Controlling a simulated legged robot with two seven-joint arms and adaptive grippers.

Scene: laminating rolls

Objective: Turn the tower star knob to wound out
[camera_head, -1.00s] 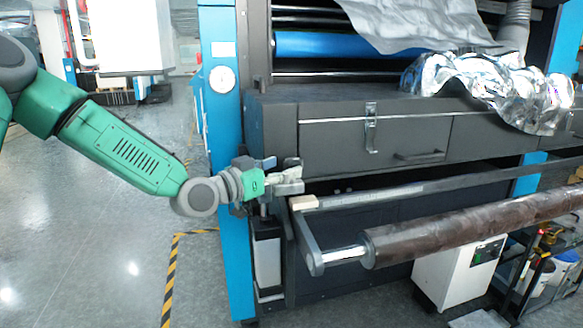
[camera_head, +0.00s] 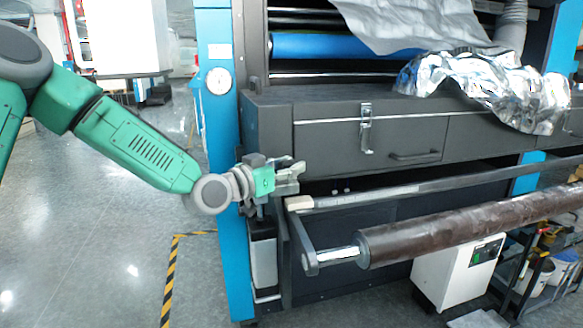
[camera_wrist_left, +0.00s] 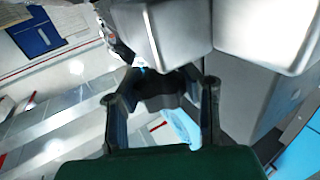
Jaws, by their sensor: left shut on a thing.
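My left gripper (camera_head: 289,177) is at the machine's left front corner, just below the drawer box and above the end of the long bar. In the left wrist view its two dark fingers (camera_wrist_left: 162,84) stand on either side of a dark, lobed piece (camera_wrist_left: 165,92), which looks like the star knob. The gripper is shut on it. Only part of the knob shows there, and its turn position cannot be read. In the head view the gripper covers the knob. My right gripper is not in view.
A dark roll (camera_head: 460,227) on a bracket arm (camera_head: 302,240) lies right of and below the gripper. The drawer box (camera_head: 370,140) is just above. A blue column (camera_head: 226,130) stands behind my wrist. Crumpled foil (camera_head: 490,85) lies on top. Open floor is at left.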

